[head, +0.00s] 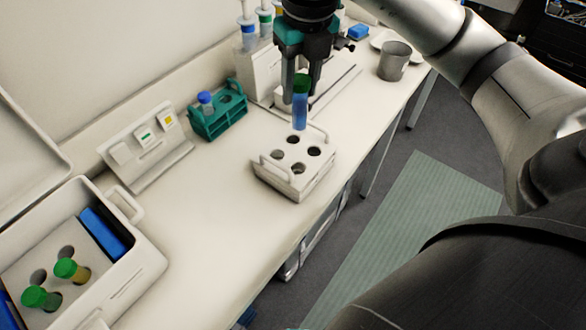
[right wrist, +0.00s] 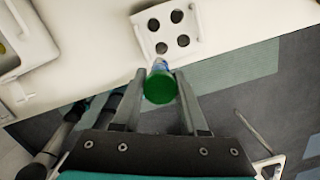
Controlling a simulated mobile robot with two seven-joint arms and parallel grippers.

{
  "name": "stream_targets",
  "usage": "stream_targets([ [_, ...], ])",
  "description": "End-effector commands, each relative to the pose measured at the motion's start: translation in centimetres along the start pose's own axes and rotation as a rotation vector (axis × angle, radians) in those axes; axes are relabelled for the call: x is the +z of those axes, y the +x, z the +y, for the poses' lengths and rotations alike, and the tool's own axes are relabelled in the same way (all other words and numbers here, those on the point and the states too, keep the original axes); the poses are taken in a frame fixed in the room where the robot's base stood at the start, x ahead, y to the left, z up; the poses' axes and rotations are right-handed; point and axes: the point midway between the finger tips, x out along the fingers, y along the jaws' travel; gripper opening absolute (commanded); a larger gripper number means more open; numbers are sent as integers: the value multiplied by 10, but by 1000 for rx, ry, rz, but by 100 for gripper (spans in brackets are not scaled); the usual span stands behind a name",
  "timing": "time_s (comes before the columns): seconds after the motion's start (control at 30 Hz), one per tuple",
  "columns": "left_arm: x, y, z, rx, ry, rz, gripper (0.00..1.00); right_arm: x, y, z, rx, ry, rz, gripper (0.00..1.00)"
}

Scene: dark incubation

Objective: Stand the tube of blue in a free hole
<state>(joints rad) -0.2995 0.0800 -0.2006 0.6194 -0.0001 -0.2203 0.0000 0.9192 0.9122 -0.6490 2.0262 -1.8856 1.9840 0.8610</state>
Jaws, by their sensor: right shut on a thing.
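My right gripper (head: 301,88) is shut on the tube of blue (head: 300,109), which has a green cap and hangs upright. In the right wrist view the green cap (right wrist: 160,87) sits between the fingers (right wrist: 160,84). The white rack (head: 292,183) stands on the bench just below and in front of the tube, with several holes on top, all seen empty. The tube's lower end appears above the rack's back edge, apart from the holes. The rack also shows in the right wrist view (right wrist: 196,54). My left gripper is not in view.
A teal rack (head: 217,120) with a blue-capped tube stands behind, left. A white box (head: 140,262) at lower left holds two green-capped tubes and a blue block. A grey mug (head: 394,61) stands at the back right. The bench (head: 205,220) left of the white rack is clear.

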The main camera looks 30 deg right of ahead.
Motion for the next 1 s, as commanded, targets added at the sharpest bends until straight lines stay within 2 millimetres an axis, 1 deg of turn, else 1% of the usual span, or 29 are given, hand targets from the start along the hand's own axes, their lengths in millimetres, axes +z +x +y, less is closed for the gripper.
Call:
stream_targets([
  [0.03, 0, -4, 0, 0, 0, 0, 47, 1, -4, -2, -6, 52, 1, 0],
  [0.13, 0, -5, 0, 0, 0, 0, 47, 2, -6, -4, -15, 129, 1, 0],
  [0.2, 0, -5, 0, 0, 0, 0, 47, 2, -5, -5, -18, 157, 2, 0],
  [0.27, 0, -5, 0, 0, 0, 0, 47, 1, 1, -5, -20, 170, 4, 0],
  [0.37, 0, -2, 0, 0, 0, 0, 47, -2, 20, -5, -21, 173, 7, 0],
  [0.7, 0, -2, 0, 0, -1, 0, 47, -14, 110, -5, -21, 169, 9, 0],
  [0.8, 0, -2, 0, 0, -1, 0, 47, -15, 130, -5, -20, 170, 5, 0],
  [0.9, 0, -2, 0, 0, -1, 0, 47, -16, 143, -5, -20, 169, 3, 0],
  [1.0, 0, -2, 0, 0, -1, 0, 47, -17, 150, -5, -19, 168, 2, 0],
])
